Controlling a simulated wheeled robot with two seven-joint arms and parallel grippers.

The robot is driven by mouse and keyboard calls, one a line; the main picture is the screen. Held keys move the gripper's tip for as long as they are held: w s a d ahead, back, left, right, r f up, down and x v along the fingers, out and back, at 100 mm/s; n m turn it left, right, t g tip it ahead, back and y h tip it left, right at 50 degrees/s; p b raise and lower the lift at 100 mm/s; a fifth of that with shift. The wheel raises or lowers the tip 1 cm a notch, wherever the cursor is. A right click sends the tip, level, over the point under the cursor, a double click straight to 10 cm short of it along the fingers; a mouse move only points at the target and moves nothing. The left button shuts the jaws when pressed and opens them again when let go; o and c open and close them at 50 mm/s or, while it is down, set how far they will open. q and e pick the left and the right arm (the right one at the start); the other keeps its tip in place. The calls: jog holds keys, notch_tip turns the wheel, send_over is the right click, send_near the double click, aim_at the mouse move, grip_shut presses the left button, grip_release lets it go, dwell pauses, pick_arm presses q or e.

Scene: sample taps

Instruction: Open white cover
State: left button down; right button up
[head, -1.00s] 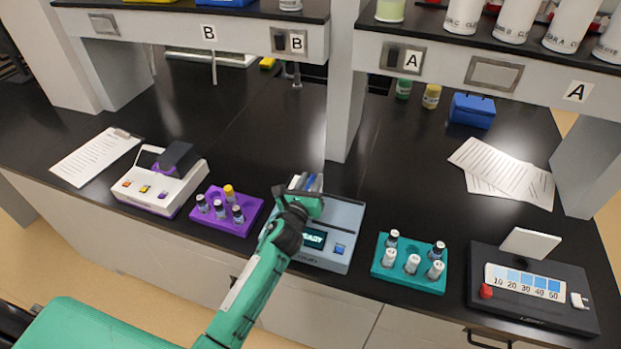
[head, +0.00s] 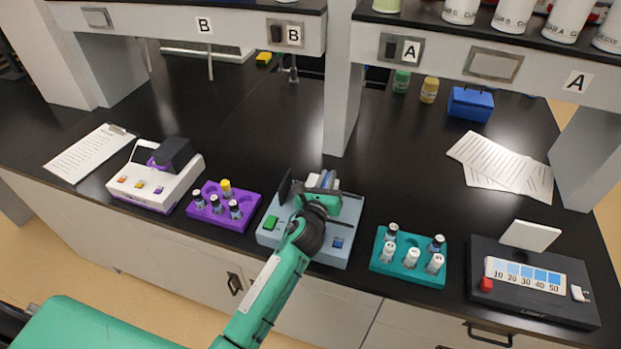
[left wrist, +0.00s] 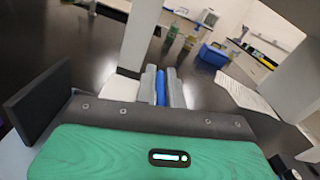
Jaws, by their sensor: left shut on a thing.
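My left gripper (head: 325,180) is at the back of the blue-grey instrument (head: 327,254), shut on a narrow blue piece (head: 325,179). In the left wrist view the blue piece (left wrist: 160,88) stands between the two grey fingers. A white part (left wrist: 125,85) shows just left of the fingers; its full shape is hidden by the gripper, and I cannot tell whether it is joined to the blue piece. A dark upright panel (head: 285,187) stands at the instrument's left. A white flap (head: 530,235) stands tilted up on the black device at the right. My right gripper is not in view.
A purple rack (head: 250,207) with vials and a white analyser (head: 140,185) are at the left. A teal vial rack (head: 407,277) and the black device (head: 497,310) are at the right. A grey pillar (head: 345,100) rises behind the gripper.

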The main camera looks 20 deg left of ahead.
pick_arm(q)
jog(key=d, duration=0.4)
jog(key=shift+s+d+b, duration=0.1)
jog(key=shift+d+b, duration=0.05)
jog(key=shift+b, duration=0.2)
jog(key=c, duration=1.5)
grip_release()
jog(key=shift+s+f, duration=0.1)
jog(key=shift+s, duration=0.35)
jog(key=s+b, duration=0.1)
jog(key=s, duration=0.5)
jog(key=s+b, duration=0.2)
jog(key=s, duration=0.5)
jog(key=shift+a, duration=0.2)
